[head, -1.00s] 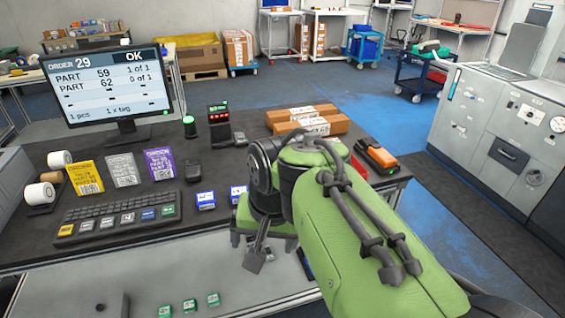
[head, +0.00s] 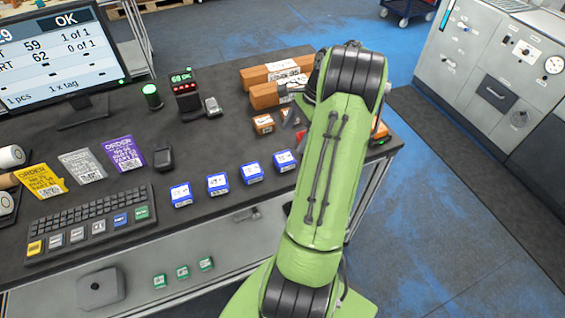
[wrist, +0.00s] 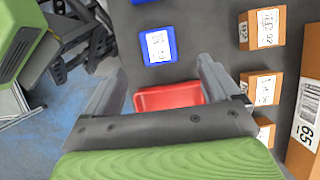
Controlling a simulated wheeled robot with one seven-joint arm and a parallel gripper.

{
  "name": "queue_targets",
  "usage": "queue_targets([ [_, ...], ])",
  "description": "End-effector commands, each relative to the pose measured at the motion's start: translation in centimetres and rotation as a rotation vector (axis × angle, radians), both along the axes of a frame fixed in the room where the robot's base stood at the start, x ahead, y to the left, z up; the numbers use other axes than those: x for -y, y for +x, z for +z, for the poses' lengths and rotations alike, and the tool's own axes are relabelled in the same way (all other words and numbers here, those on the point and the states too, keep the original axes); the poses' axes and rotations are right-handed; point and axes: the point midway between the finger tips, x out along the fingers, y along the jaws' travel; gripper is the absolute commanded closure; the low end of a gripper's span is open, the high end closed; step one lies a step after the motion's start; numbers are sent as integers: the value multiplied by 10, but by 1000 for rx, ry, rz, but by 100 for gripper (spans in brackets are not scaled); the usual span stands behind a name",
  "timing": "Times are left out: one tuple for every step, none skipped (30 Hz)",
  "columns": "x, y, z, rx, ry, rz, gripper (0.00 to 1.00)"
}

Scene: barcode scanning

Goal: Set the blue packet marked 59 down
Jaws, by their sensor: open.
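Several blue packets with white labels stand in a row on the dark table in the head view, the rightmost blue packet (head: 285,160) beside my arm. Their numbers are too small to read, so I cannot tell which is marked 59. In the wrist view a blue packet (wrist: 157,45) lies beyond my fingertips, apart from them. My gripper (wrist: 163,72) is open, with no packet held between its fingers. A red object (wrist: 168,96) shows beneath, between the fingers. In the head view my forearm hides most of the gripper.
Orange packets (wrist: 262,28) stand right of my gripper, with long brown boxes (head: 275,72) at the back. The monitor (head: 50,55) shows part 59 as 1 of 1 and part 62 as 0 of 1. A scanner stand (head: 186,95) and keyboard (head: 90,222) are left.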

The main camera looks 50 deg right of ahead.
Motion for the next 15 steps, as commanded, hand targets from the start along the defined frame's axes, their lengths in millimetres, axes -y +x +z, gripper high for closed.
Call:
queue_targets([
  [-5,2,-16,-3,2,2,11],
  [-6,4,-21,-2,1,1,11],
  [-9,5,-26,-2,1,2,11],
  [-10,6,-29,0,0,1,11],
  [-10,6,-31,-1,-1,1,11],
  [-12,6,-34,-1,-1,1,11],
  [-13,7,-38,-1,-1,1,11],
  [-15,8,-42,-1,-1,1,11],
  [-17,8,-50,-2,0,2,11],
  [-20,8,-56,-2,0,2,11],
  [-22,9,-62,-2,1,3,11],
  [-24,10,-69,-1,1,2,11],
  [-26,11,-73,-1,1,3,11],
  [-27,12,-76,-1,0,4,11],
  [-28,13,-80,0,-1,2,11],
])
